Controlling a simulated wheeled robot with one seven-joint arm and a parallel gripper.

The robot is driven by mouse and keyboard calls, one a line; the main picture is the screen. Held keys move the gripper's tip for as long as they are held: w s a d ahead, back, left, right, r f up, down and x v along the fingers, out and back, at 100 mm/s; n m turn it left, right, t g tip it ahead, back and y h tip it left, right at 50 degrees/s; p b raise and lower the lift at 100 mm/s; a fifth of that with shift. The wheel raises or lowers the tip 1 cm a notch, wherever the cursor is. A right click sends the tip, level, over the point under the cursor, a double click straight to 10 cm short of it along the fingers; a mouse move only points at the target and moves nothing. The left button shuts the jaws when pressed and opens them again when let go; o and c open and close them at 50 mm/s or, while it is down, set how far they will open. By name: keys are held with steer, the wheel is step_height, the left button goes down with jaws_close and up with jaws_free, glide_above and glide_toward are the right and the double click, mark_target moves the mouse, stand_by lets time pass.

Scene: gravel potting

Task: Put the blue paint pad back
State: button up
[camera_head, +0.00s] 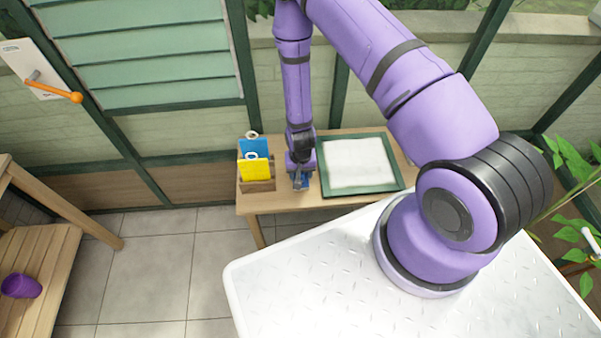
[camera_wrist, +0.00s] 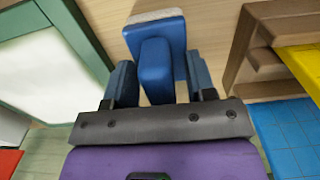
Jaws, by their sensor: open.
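The blue paint pad (camera_wrist: 160,32) has a pale edge and a blue handle, and lies on the wooden table. In the head view only a small blue part (camera_head: 304,182) shows beside my gripper. My gripper (camera_head: 299,180) is low over the table, pointing down. In the wrist view its two open fingers (camera_wrist: 160,80) stand on either side of the pad's handle, with visible gaps. A wooden holder (camera_head: 258,186) with a blue piece (camera_head: 255,146) and a yellow piece (camera_head: 254,170) stands just left of my gripper.
A green-framed tray (camera_head: 325,176) with a white surface lies close to the right of my gripper. The table's front edge (camera_head: 330,203) is near. In the wrist view the holder (camera_wrist: 240,50) is right and the tray (camera_wrist: 85,45) left. A red thing (camera_wrist: 8,162) shows at lower left.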

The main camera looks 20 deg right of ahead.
step_height(320, 180, up, 46)
steer(key=d+f+n+t, duration=0.1)
steer(key=d+n+t, duration=0.1)
steer(key=d+t, duration=0.1)
steer(key=s+d+r+t, duration=0.1)
steer(key=s+d+r, duration=0.1)
steer(key=s+r, duration=0.7)
steer(key=s+d+r+n+t, duration=0.1)
steer(key=s+d+r, duration=0.1)
steer(key=s+r, duration=0.7)
steer(key=s, duration=0.3)
steer(key=shift+r+n, duration=0.25)
steer(key=shift+n, duration=0.05)
